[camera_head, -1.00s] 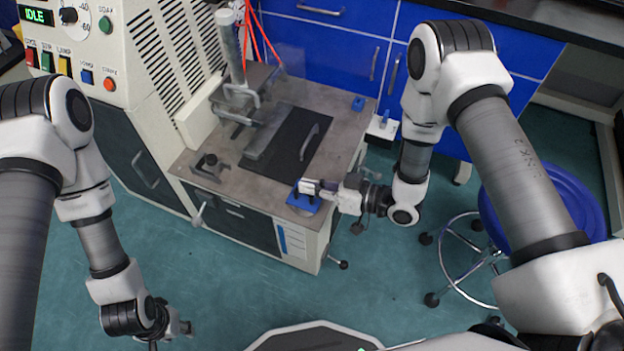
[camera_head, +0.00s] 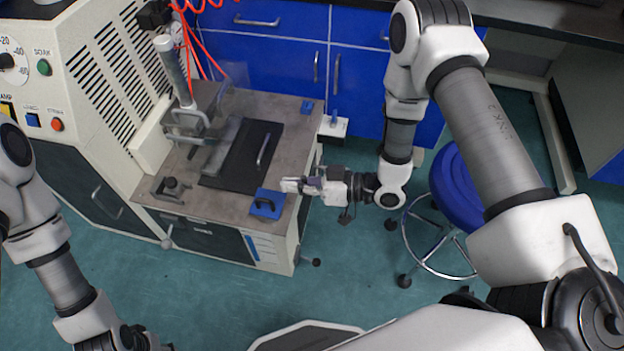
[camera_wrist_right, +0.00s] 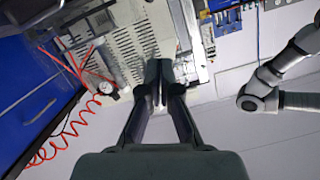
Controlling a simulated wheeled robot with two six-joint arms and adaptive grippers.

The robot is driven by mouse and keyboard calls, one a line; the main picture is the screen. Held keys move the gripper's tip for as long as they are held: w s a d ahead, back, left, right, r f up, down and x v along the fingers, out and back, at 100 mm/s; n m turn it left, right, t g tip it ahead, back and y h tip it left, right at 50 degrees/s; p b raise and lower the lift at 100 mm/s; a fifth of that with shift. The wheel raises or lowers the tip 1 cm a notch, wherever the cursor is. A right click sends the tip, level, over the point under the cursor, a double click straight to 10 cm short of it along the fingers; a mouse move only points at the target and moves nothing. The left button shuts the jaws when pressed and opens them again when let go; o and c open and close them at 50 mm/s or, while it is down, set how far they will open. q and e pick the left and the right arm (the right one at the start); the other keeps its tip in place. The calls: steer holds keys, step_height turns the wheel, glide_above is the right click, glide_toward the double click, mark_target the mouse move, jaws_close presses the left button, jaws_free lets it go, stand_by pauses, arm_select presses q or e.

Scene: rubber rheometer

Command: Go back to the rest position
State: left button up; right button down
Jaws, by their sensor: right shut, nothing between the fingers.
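My right gripper (camera_head: 290,185) is shut and empty. It sits at the right edge of the machine's bench, just above and beside a blue pad (camera_head: 266,205). In the right wrist view the two dark fingers (camera_wrist_right: 160,82) meet with nothing between them. My left gripper (camera_head: 150,342) is low at the bottom left, cut by the picture's edge, and its fingers cannot be made out.
The grey bench top (camera_head: 215,207) carries a black plate (camera_head: 235,165) with a handle and a metal press column (camera_head: 172,70). Blue cabinets (camera_head: 270,50) close off the back. Green floor lies open in front.

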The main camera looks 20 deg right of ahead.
steer(key=v, duration=0.4)
steer(key=shift+s+d, duration=0.15)
steer(key=shift+d, duration=0.05)
steer(key=s+a+f+m+g+h, duration=0.25)
steer(key=s+f+h, duration=0.25)
steer(key=f, duration=0.3)
steer(key=s+d+f+m+g+h, duration=0.55)
steer(key=s+d+h, duration=0.25)
steer(key=s+d, duration=0.3)
steer(key=s+r+p, duration=0.3)
steer(key=r+p, duration=1.3)
steer(key=p, duration=0.1)
steer(key=shift+d+r+m+h, duration=0.2)
steer(key=shift+r+m+h, duration=0.1)
steer(key=shift+m, duration=0.1)
